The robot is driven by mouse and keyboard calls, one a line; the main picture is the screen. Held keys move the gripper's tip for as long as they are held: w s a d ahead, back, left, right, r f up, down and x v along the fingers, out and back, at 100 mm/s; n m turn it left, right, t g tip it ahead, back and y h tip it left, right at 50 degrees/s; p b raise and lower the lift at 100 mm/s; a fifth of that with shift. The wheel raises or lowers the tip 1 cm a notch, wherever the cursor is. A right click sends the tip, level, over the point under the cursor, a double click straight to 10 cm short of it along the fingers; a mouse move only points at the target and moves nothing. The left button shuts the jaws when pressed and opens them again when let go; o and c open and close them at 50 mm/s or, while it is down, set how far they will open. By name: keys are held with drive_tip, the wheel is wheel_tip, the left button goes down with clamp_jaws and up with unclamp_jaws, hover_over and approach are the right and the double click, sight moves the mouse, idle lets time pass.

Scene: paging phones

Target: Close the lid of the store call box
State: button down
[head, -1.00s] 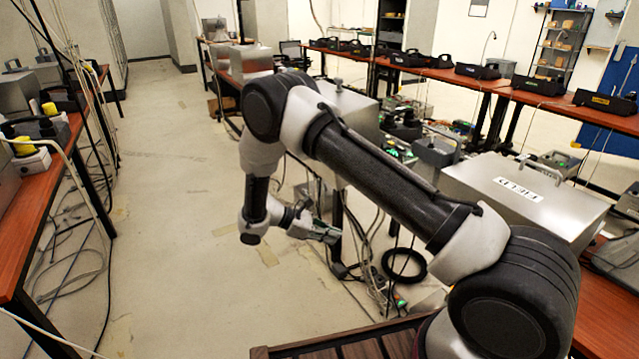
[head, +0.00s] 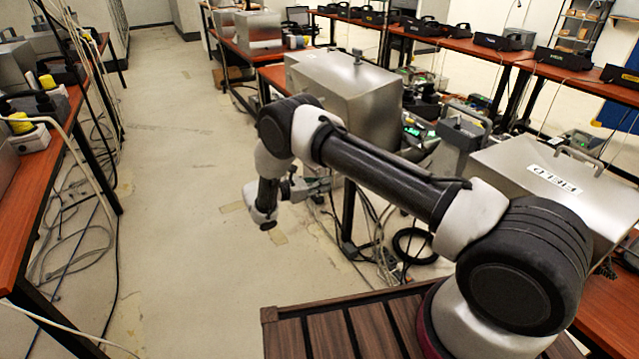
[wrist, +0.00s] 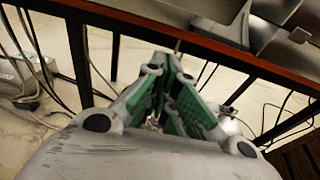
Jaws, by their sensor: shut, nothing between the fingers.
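Two metal boxes stand on the red-brown tables to my right. The nearer box (head: 515,172) has a label reading FIELD, upside down to me, and a handle on its flat top. The farther box (head: 375,105) has a small knob on its top, and my arm hides part of its front. I read no STORE label, so I cannot tell which box is the store call box. My gripper (head: 322,187) is shut and empty, low beside the table legs. In the wrist view my gripper's green-padded fingers (wrist: 178,85) point toward a table edge (wrist: 225,55).
Cables and a black coil (head: 413,245) hang or lie under the right tables. A grey tool carrier (head: 463,135) stands between the two boxes. Another table (head: 45,215) runs along the left. The aisle floor (head: 185,190) between is clear.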

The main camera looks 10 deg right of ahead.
drive_tip(key=w+d+r, duration=0.1)
drive_tip(key=d+r, duration=0.2)
drive_tip(key=d, duration=0.2)
drive_tip(key=shift+w, duration=0.25)
idle(0.3)
